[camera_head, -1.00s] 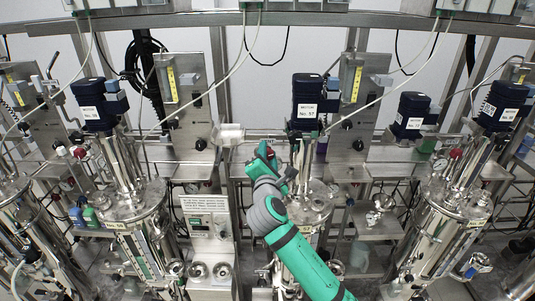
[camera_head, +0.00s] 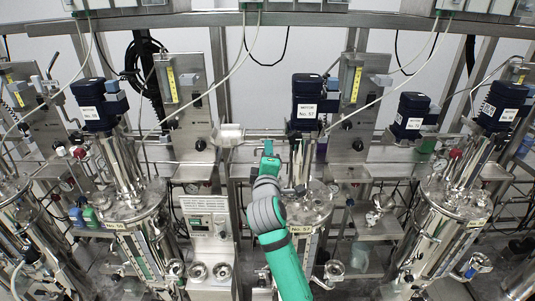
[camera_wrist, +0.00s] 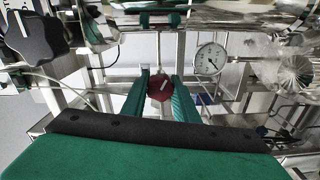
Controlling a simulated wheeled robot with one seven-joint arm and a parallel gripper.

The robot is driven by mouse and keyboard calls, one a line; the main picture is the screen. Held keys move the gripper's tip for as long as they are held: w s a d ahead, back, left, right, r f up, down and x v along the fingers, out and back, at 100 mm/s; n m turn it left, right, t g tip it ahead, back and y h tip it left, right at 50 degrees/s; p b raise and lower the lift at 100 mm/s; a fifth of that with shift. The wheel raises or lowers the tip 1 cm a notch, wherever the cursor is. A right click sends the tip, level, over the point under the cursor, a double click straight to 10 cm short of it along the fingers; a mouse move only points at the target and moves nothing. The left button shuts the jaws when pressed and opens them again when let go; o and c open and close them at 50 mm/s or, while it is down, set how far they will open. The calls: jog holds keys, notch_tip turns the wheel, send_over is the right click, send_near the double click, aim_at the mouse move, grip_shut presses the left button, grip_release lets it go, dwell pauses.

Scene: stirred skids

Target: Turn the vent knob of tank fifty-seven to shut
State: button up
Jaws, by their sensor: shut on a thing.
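Tank fifty-seven (camera_head: 312,212) stands at the middle of the head view, a steel vessel with a "No. 57" tag and a dark blue motor (camera_head: 307,98) above it. My gripper (camera_head: 268,154) is at the left of its top; the fingertips are hard to make out there. In the wrist view my gripper's green fingers (camera_wrist: 160,92) stand either side of a red knob (camera_wrist: 159,87) and are shut on it. The knob has a pale pointer mark, slanted up to the right. Its far side is hidden. The head view does not show the knob clearly.
A round gauge (camera_wrist: 210,59) sits right of the knob in the wrist view. In the head view, tank fifty-six (camera_head: 125,205) stands left and another tank (camera_head: 455,205) right, with pipes and hoses between.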

jog(key=m, duration=0.3)
jog(key=shift+a+f+m, duration=0.15)
jog(key=shift+a+m, duration=0.05)
jog(key=shift+m, duration=0.2)
jog(key=m, duration=0.3)
jog(key=shift+m, duration=0.3)
jog(key=m, duration=0.5)
jog(key=shift+d+r, duration=0.15)
jog(key=shift+r, duration=0.1)
jog(key=shift+m, duration=0.4)
jog(key=o, duration=1.1)
jog(key=shift+d, duration=0.1)
jog(key=shift+s, duration=0.15)
